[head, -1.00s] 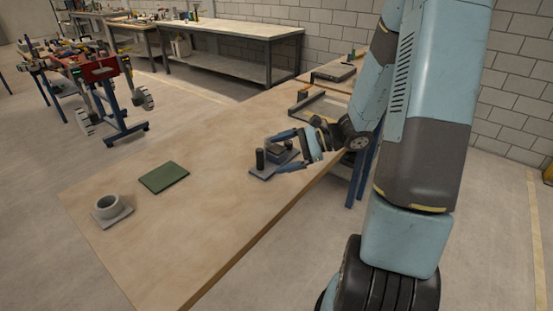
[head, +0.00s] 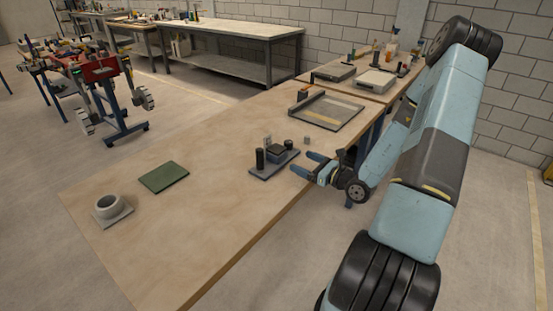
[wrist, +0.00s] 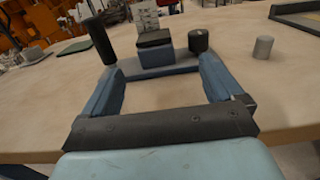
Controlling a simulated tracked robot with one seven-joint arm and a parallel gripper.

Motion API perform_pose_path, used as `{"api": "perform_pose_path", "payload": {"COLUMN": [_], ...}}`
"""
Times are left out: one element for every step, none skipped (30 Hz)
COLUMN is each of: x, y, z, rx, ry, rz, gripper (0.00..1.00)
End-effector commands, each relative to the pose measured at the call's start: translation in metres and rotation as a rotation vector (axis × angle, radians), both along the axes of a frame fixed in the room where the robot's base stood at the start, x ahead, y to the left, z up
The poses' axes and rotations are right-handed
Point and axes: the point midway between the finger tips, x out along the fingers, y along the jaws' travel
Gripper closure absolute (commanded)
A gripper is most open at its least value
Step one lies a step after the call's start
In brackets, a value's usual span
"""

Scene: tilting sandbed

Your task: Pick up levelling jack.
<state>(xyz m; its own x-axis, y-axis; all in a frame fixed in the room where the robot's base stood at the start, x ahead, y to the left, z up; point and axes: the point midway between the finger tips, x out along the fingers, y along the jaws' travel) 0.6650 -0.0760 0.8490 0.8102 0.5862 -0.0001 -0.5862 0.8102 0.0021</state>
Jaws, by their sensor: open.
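No part is plainly marked as the levelling jack; I cannot tell which it is. A dark grey base plate (head: 264,173) on the wooden table carries a tall black cylinder (head: 260,158), a dark block (head: 280,149) and a shorter black cylinder (head: 289,146). In the wrist view the tall cylinder (wrist: 102,42) is at left, the block (wrist: 156,57) in the middle, the short cylinder (wrist: 198,41) at right. A small grey cylinder (head: 307,140) stands apart. My gripper (head: 302,163) is open and empty, its fingers pointing at the plate's near side.
A shallow framed tray (head: 353,124) lies farther back on the table. A green pad (head: 164,177) and a grey ring on a square plate (head: 110,208) are to the left. A small upright card (wrist: 146,17) is behind the block. The table's front left is clear.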

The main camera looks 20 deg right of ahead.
Motion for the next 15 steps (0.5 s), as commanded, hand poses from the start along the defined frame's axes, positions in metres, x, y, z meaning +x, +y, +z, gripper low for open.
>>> {"api": "perform_pose_path", "payload": {"x": [0.007,0.011,0.017,0.021,0.025,0.031,0.035,0.039,0.044,0.047,0.049,0.052,0.054,0.055,0.057], "y": [0.006,0.009,0.013,0.016,0.020,0.024,0.027,0.030,0.033,0.035,0.037,0.039,0.040,0.041,0.042], "z": [0.000,0.000,0.000,0.001,0.001,0.001,0.000,0.000,0.000,0.000,0.000,0.000,0.000,0.000,0.000], "rx": [0.001,0.000,0.000,0.000,0.000,0.000,0.000,0.000,-0.001,0.000,0.000,0.000,0.000,-0.001,-0.001], "ry": [-0.001,-0.001,-0.001,-0.003,-0.003,-0.001,-0.001,-0.001,-0.002,-0.001,-0.001,-0.001,-0.001,-0.001,-0.001], "rz": [0.003,0.004,0.004,0.004,0.004,0.004,0.003,0.004,0.004,0.003,0.003,0.003,0.003,0.002,0.002], "gripper": [0.06,0.06,0.06,0.06,0.06,0.06,0.06,0.06,0.06,0.06,0.06,0.06,0.06,0.06,0.06]}}
